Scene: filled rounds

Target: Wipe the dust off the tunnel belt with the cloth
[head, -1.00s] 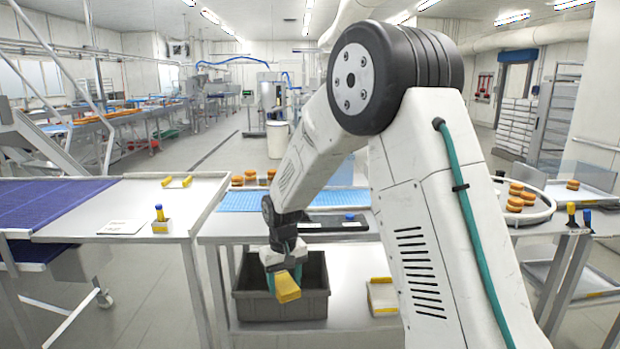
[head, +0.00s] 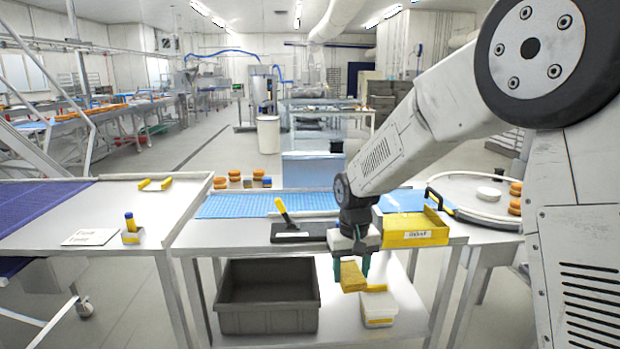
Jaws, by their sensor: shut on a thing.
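My gripper (head: 352,272) is shut on a yellow folded cloth (head: 351,277), held in front of the middle table's front edge and below its top. A blue belt (head: 255,205) runs along that table's back, partly hidden by my arm. A purple belt (head: 40,207) lies on the left table. I cannot tell for sure which is the tunnel belt, and I make out no dust on either. The cloth is apart from both belts. A white tub (head: 378,310) with a yellow edge on top is close below the gripper, on the lower shelf.
A grey bin (head: 226,312) stands on the lower shelf, left of the tub. On the middle table are a black tray (head: 298,236) with a yellow-handled tool and a yellow bin (head: 415,239). A round white table (head: 465,183) stands right. A card (head: 90,237) and a yellow holder (head: 131,236) lie left.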

